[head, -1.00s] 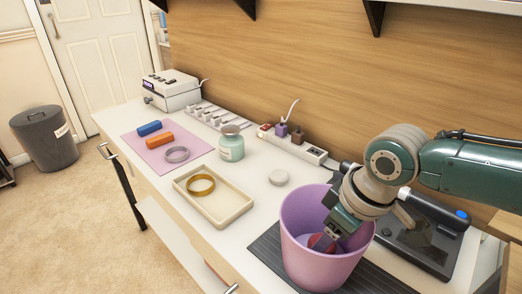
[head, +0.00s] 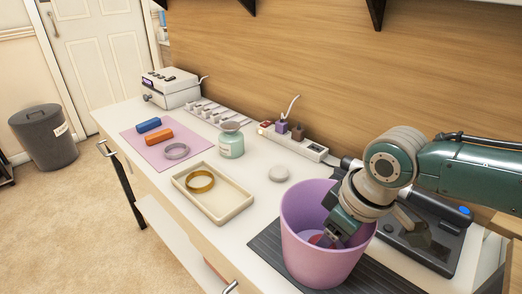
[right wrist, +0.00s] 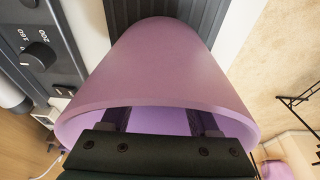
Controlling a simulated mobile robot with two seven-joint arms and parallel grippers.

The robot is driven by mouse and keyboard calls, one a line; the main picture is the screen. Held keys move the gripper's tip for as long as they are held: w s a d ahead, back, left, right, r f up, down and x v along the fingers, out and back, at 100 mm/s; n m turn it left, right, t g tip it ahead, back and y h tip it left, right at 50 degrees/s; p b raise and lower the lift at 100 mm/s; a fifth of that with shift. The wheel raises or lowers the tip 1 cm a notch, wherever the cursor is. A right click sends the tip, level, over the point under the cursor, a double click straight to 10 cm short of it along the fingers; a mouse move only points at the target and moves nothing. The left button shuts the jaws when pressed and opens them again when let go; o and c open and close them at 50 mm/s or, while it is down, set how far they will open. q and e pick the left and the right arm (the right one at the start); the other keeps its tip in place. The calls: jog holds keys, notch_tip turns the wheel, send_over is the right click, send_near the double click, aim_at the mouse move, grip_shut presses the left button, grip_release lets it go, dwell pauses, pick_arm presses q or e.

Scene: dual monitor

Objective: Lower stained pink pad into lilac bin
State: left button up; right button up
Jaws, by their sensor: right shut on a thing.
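The lilac bin (head: 310,258) stands upright at the front of the bench, on a dark ribbed mat. My right gripper (head: 327,237) reaches down through its mouth and is shut on the stained pink pad (head: 317,240). Only a small reddish part of the pad shows inside the bin, and I cannot tell whether it touches the bottom. In the right wrist view the bin (right wrist: 160,70) surrounds the fingers, and the pad is hidden behind the gripper body. My left gripper is out of view.
A dark device with a knob (right wrist: 38,55) stands close beside the bin. The dark ribbed mat (head: 385,279) lies under it. A cream tray (head: 232,213) with a gold ring (head: 200,189), a white puck (head: 278,174) and a mint jar (head: 231,146) are farther left.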

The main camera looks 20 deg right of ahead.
jog(key=shift+f+b, duration=0.45)
jog(key=shift+f, duration=0.1)
jog(key=o, duration=1.4)
jog(key=shift+c, duration=0.2)
jog(key=shift+r, duration=0.1)
